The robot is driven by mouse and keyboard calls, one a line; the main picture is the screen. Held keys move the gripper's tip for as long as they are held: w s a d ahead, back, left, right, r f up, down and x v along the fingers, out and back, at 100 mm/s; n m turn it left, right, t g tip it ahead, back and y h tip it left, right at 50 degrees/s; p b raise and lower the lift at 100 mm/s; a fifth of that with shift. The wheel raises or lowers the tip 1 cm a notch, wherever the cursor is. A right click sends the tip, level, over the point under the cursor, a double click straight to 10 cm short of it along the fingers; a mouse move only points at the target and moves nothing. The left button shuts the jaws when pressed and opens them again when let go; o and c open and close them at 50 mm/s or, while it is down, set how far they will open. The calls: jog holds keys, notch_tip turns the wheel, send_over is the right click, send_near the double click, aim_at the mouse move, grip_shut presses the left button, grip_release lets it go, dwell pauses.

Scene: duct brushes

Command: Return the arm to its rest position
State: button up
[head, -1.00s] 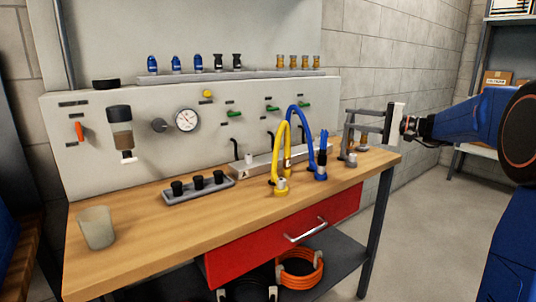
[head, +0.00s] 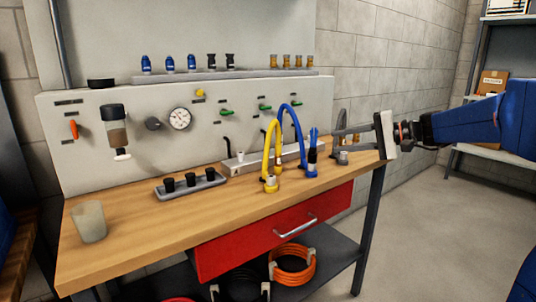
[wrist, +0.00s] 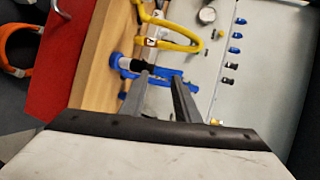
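My gripper (head: 338,142) reaches in from the right, over the right end of the wooden workbench (head: 130,232). Its two grey fingers point left, towards the blue hose (head: 288,108) and the upright blue-tipped piece beside it (head: 312,150). In the wrist view my gripper (wrist: 160,80) shows a clear gap between the fingertips and nothing gripped. The blue hose (wrist: 158,79) appears beyond the fingertips there. I cannot tell how far apart they are. My blue arm extends to the right.
A yellow hose (head: 267,150) stands on the bench beside the blue one. A grey tray (head: 160,193) with black pieces and a cup (head: 89,222) are farther left. A red drawer (head: 260,245) is below. Shelving (head: 472,62) stands at the right; floor between is clear.

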jog(key=s+a+f+n+g+h, duration=0.1)
jog(key=s+a+f+h, duration=0.3)
jog(key=s, duration=0.6)
jog(key=s+d+f+n+g+h, duration=0.1)
jog(key=s+f+g, duration=0.1)
jog(key=s+f, duration=0.6)
jog(key=s+d+f+n+h, duration=0.1)
jog(key=s+d+f+h, duration=0.3)
jog(key=s, duration=0.6)
jog(key=s+d+f+n+h, duration=0.2)
jog(key=s+d+f+h, duration=0.2)
jog(key=s+f, duration=0.4)
jog(key=shift+s+d+t, duration=0.4)
jog(key=shift+s+d, duration=0.25)
jog(key=shift+s, duration=0.45)
